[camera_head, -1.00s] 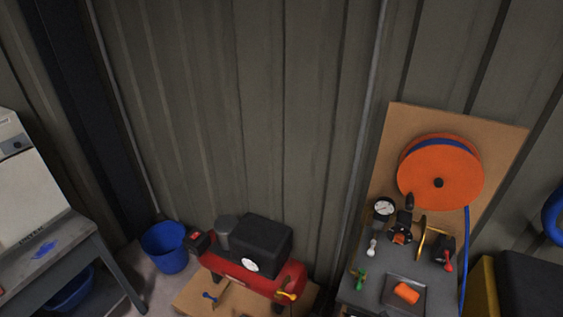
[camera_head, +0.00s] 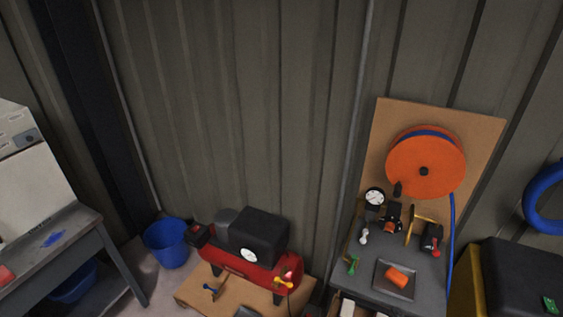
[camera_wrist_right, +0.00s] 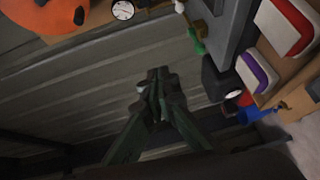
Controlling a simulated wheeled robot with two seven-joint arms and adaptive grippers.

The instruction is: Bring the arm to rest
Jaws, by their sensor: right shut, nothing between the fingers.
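My right gripper (camera_wrist_right: 157,78) shows in the right wrist view, its dark fingers together with nothing between them. It hangs in free space in front of the ribbed metal wall and touches nothing that I can see. I cannot make it out clearly in the head view. My left gripper is not in view.
A grey bench (camera_head: 378,285) at right carries a gauge (camera_head: 375,197), valves and an orange block (camera_head: 397,279). An orange hose reel (camera_head: 424,168) is behind it. A red compressor (camera_head: 250,268) stands low in the middle, a blue bucket (camera_head: 167,243) left of it.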

